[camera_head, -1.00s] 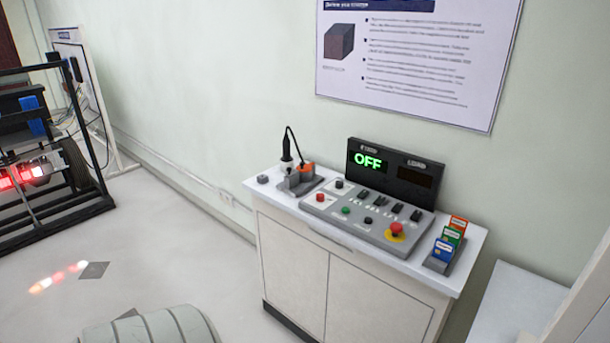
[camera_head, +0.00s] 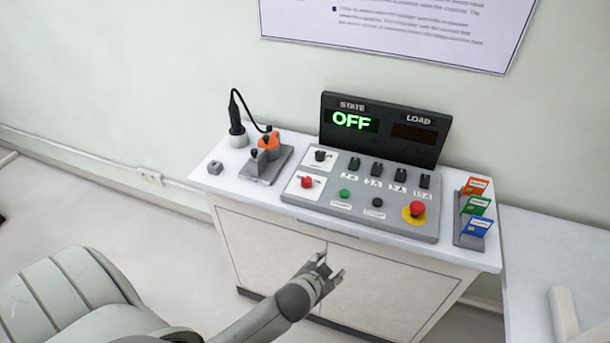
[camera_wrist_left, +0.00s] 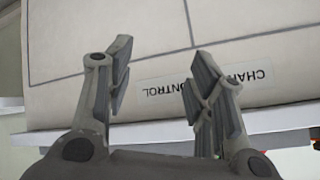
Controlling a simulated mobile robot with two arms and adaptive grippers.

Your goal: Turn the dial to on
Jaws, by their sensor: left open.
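The grey control panel (camera_head: 330,209) lies on the white cabinet top. The display (camera_head: 351,121) behind the panel reads OFF in green under STATE. My left gripper (camera_head: 328,270) is open and empty, in front of the cabinet doors and below the panel. In the left wrist view its fingers (camera_wrist_left: 158,95) are spread, with the cabinet front and a label behind them.
A red emergency button (camera_head: 417,209), small switches (camera_head: 375,168) and green and black buttons share the panel. A grey fixture with an orange part (camera_head: 268,146) and a cable stands left. A card rack (camera_head: 468,241) stands right. The cabinet's front edge (camera_head: 400,247) lies above my gripper.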

